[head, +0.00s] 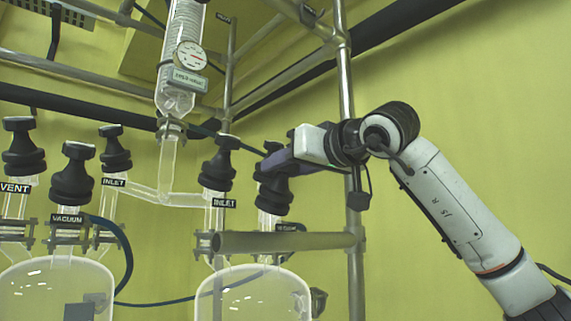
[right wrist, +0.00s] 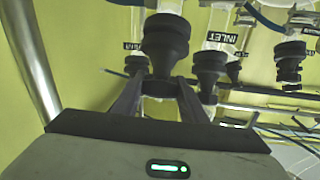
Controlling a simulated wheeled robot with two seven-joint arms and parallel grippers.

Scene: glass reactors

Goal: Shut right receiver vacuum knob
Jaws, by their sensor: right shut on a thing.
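The right receiver (head: 252,290) is a clear glass vessel at the bottom middle of the head view. Its black vacuum knob (head: 273,193) sits on a glass neck, above a small label too small to read surely. My right gripper (head: 272,166) comes in from the right and is shut on this knob. In the right wrist view the knob (right wrist: 164,42) stands between the two dark fingers of my right gripper (right wrist: 160,85). The fingers hide part of the knob. My left gripper is in neither view.
A black inlet knob (head: 219,166) stands close left of the held knob. The left receiver (head: 55,290) carries vent, vacuum and inlet knobs. A horizontal metal bar (head: 290,241) crosses in front, and an upright post (head: 346,100) stands beside my right wrist. A gauge (head: 190,56) hangs above.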

